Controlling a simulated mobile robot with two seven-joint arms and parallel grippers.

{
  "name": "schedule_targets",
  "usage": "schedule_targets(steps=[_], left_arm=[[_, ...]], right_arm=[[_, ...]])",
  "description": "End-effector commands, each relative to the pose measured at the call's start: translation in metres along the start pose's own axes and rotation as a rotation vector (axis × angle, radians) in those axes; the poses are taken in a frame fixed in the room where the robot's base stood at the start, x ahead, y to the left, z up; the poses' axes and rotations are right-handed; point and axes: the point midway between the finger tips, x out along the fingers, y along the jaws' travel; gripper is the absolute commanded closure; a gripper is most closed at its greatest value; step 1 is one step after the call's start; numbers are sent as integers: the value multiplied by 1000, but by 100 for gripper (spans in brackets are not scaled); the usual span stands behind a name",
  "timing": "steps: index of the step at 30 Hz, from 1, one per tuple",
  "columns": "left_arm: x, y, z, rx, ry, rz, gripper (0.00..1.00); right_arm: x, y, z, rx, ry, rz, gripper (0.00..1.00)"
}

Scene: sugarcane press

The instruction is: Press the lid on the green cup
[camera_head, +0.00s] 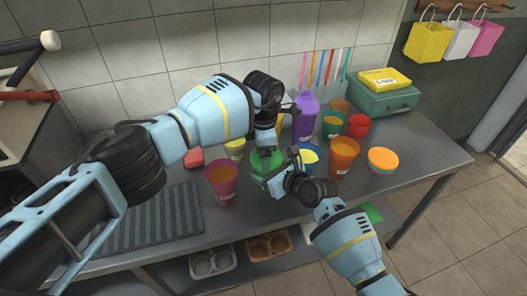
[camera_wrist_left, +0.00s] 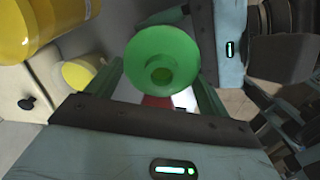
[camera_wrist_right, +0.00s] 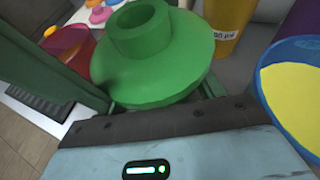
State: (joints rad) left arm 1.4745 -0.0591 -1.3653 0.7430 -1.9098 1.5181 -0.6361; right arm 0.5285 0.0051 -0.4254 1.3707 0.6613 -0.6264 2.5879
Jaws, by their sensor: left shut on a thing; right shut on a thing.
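The green cup (camera_head: 266,164) stands near the front middle of the metal table, partly hidden by both of my grippers. A round green lid (camera_wrist_right: 155,58) with a raised hollow ring shows between the fingers in the right wrist view. A green round piece with a central hole, seemingly the lid (camera_wrist_left: 163,58), shows between the fingers in the left wrist view. My left gripper (camera_head: 266,148) points down over the cup, shut on what looks like the lid. My right gripper (camera_head: 276,182) is at the cup's right side, shut on it. I cannot tell whether the lid is fully seated.
A magenta cup (camera_head: 221,181) is close on the left. A blue cup with yellow contents (camera_head: 309,156) and an orange cup (camera_head: 344,153) are close on the right. A purple bottle (camera_head: 305,115) stands behind. A ridged grey mat (camera_head: 160,222) lies at the left.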

Motion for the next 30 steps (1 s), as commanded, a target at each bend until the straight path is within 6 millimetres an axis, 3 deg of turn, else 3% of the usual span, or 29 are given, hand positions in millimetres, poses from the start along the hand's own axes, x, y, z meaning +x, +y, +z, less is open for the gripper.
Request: schedule_targets(steps=[1, 14, 15, 20, 30], left_arm=[[18, -2, -7, -9, 21, -9, 41], [14, -4, -5, -8, 22, -12, 45], [14, -4, -5, -8, 22, -12, 20], [12, -6, -4, -4, 20, -13, 0], [10, -9, 0, 4, 17, -19, 0]], right_arm=[[1, 4, 15, 9, -35, 8, 73], [0, 3, 18, 5, -37, 5, 73], [0, 3, 18, 5, -38, 5, 73], [0, 2, 19, 4, -39, 3, 73], [-1, 0, 19, 3, -39, -1, 73]])
